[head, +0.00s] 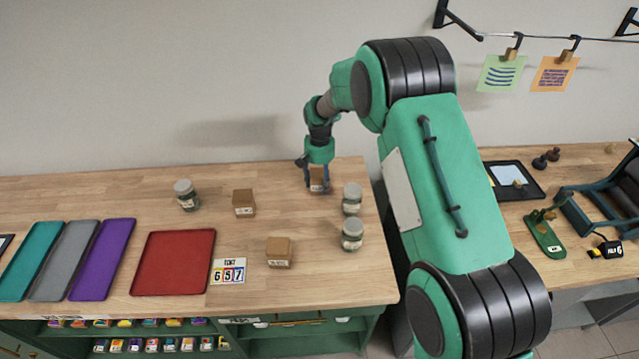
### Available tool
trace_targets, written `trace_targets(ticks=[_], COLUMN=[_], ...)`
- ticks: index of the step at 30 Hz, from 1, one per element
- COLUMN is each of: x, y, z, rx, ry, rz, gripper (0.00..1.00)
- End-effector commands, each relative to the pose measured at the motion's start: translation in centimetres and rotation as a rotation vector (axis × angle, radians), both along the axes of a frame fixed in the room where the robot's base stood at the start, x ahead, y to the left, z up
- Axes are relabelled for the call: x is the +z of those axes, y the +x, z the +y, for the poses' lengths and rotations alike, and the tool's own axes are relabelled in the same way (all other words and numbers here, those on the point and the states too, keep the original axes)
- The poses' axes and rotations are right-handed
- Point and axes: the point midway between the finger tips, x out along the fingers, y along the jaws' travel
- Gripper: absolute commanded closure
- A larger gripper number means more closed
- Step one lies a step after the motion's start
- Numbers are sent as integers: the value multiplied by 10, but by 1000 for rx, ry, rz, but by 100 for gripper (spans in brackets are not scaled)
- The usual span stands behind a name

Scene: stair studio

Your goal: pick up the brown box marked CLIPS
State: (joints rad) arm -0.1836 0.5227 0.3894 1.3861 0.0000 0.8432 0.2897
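Three small brown boxes with white labels stand on the wooden bench in the head view. One box (318,184) is at the back, between the fingers of my gripper (316,184). A second box (244,202) stands to its left, and a third box (279,251) stands nearer the front. The label print is too small to read, so I cannot tell which is marked CLIPS. My gripper points down with a finger on each side of the back box. I cannot tell whether the fingers touch it. The box appears to be at bench level.
Two lidded jars (352,198) (352,234) stand just right of the gripper, and another jar (187,195) stands at the left. Bare bench (325,275) shows at the front right.

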Motion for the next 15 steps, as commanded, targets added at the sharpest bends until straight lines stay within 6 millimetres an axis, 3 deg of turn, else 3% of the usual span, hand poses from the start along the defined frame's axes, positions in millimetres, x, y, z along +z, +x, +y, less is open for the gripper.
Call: trace_targets(ticks=[1,4,15], x=[0,0,4], y=[0,0,0], z=[0,0,0], rx=[0,0,0], ry=[0,0,0], rz=[0,0,-1], gripper=[72,91,92])
